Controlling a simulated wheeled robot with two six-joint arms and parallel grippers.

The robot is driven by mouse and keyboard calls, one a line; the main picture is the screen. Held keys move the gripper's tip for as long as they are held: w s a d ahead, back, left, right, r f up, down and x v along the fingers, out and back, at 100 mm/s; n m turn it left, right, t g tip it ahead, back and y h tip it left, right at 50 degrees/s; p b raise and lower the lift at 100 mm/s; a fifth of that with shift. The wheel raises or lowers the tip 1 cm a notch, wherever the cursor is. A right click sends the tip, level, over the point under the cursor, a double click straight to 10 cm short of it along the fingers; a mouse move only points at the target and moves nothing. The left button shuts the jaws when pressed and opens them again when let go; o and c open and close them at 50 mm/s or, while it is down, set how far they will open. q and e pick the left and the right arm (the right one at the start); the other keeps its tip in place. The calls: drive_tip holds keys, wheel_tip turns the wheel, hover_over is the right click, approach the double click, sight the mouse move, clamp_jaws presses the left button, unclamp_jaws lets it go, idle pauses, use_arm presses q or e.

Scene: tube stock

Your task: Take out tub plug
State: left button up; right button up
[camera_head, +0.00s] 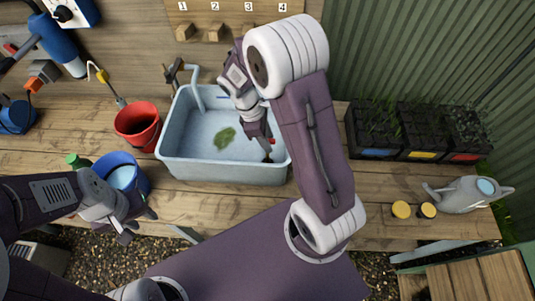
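The pale blue tub (184,170) stands on the wooden bench, with water and a green leafy patch (225,138) in it. My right gripper (268,156) points down into the tub's right part, near its front right corner. A small red bit (271,141) shows beside its fingers; I cannot tell whether it is part of the plug. The plug is not clearly visible, and the fingers are too small to tell open or shut. My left gripper (138,226) is open and empty by the bench's front edge, in front of the blue bucket (143,186).
A red bucket (138,125) stands left of the tub and a tap (195,82) is at its back left corner. Bench right of the tub is partly clear.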

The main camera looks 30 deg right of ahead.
sight(267, 155)
drive_tip(key=x, duration=0.3)
drive_tip(key=shift+a, duration=0.1)
drive_tip(key=shift+w+f, duration=0.1)
drive_tip(key=shift+f, duration=0.35)
clamp_jaws()
idle(0.8)
